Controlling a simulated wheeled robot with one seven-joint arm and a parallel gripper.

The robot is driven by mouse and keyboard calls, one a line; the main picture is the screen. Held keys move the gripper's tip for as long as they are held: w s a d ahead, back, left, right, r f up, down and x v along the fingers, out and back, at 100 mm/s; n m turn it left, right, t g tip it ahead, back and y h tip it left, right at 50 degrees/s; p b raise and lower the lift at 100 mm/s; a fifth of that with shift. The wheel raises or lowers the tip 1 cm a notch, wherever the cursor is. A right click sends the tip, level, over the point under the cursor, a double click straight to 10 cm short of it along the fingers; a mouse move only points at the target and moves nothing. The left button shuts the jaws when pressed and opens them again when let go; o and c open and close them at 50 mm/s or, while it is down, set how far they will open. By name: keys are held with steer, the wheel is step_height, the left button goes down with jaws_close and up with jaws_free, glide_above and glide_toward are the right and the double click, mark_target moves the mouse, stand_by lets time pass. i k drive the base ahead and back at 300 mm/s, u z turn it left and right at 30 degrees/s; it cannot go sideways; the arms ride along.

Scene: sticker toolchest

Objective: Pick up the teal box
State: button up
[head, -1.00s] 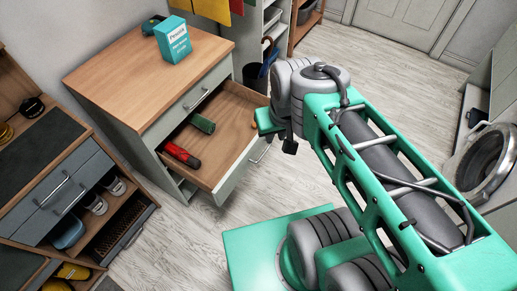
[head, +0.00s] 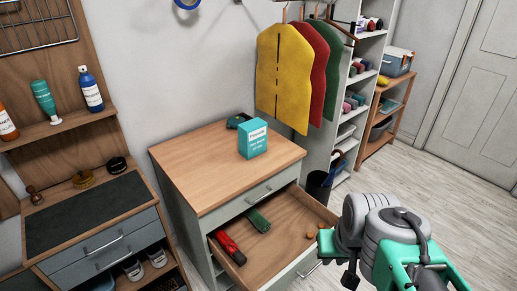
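The teal box (head: 253,140) has a white upper band and white lettering. It stands upright on the wooden top of the drawer chest (head: 196,176), towards the back right. My arm comes in from the lower right, with its grey joint and a small dark end part near the open drawer's front. My gripper's fingers cannot be made out, so whether they are open or shut does not show. The arm is well apart from the box, below and to the right of it.
The open drawer (head: 272,252) holds a red item (head: 229,246) and a green item (head: 258,220). A dark green tool (head: 237,120) lies behind the box. Coloured vests (head: 284,75) hang behind. A workbench (head: 90,212) stands left. The front of the chest top is clear.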

mark_target(253, 134)
steer(key=k, duration=0.65)
steer(key=u, duration=0.75)
steer(key=i, duration=0.7)
steer(key=u, duration=0.75)
steer(key=i, duration=1.45)
steer(key=z, duration=0.6)
